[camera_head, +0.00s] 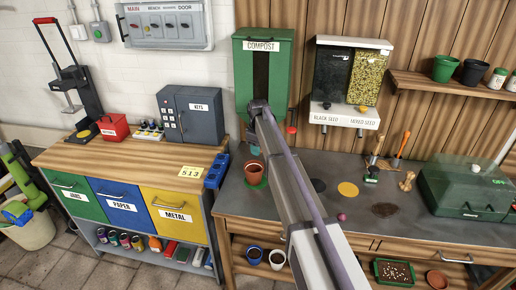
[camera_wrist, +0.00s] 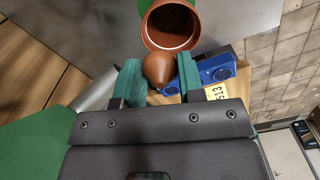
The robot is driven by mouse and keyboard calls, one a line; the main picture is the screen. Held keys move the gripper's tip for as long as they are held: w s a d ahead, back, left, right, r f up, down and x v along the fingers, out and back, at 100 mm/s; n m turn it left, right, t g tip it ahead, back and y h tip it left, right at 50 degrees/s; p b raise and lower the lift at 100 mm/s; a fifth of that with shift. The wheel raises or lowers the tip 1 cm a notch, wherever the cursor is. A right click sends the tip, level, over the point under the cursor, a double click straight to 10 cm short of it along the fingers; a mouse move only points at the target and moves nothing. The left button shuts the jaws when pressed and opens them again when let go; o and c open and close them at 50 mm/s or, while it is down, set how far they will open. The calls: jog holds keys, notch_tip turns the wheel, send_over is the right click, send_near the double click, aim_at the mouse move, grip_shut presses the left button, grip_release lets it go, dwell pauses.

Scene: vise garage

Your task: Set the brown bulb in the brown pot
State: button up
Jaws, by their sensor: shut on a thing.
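My gripper (camera_wrist: 159,77) is shut on the brown bulb (camera_wrist: 159,70), which sits between its two green fingers with its tip showing. The brown pot (camera_wrist: 170,8) is just beyond the bulb in the wrist view, its round mouth facing the camera. The bulb overlaps the near rim in the picture; I cannot tell whether they touch. In the head view the brown pot (camera_head: 252,173) stands upright on a green saucer at the left end of the grey workbench. My arm crosses that view, and the bulb cannot be made out there.
A green compost dispenser (camera_head: 274,85) hangs behind the pot. A green-lidded box (camera_head: 464,187) stands at the right of the bench.

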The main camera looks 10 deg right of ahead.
notch_tip(320, 180, down, 2)
jog(key=shift+f+b, duration=0.2)
jog(key=shift+b, duration=0.4)
jog(key=shift+r, duration=0.15)
jog(key=o, duration=1)
notch_tip(320, 180, up, 11)
jog(key=p, duration=1.1)
